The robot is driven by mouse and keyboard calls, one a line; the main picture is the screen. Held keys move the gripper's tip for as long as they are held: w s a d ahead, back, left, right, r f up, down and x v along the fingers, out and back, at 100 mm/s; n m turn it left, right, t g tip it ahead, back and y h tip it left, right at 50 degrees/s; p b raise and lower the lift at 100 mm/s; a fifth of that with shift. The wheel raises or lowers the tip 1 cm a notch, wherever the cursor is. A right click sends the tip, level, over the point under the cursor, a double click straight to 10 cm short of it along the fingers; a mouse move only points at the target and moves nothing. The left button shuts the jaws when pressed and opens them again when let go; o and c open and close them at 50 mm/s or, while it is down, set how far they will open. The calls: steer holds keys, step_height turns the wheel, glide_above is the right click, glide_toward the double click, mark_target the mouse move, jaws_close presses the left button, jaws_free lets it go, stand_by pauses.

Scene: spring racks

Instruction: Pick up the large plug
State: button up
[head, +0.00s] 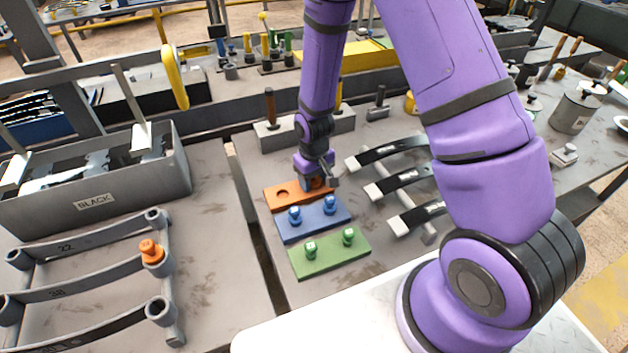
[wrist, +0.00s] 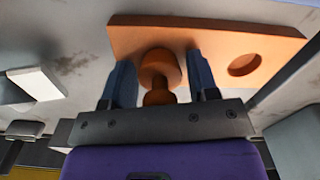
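An orange plug (wrist: 160,70) with a wide round head stands at the orange block (wrist: 200,42), whose other hole is empty. My gripper (wrist: 162,85) is open, with one blue-grey finger on each side of the plug; narrow gaps seem to show beside its head. In the head view my gripper (head: 318,182) points down over the right end of the orange block (head: 276,199) and mostly hides that plug. Another orange plug (head: 150,251) sits on a post of the grey rack at left. Which plug is called large is not marked.
A blue block (head: 313,222) and a green block (head: 330,260), each with two plugs, lie just in front of the orange one. Curved dark springs (head: 405,183) lie close on the right. A grey stand with upright handles (head: 275,135) is behind.

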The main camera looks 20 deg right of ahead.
steer(key=c, duration=0.5)
steer(key=shift+o, duration=0.2)
steer(key=shift+r, duration=0.15)
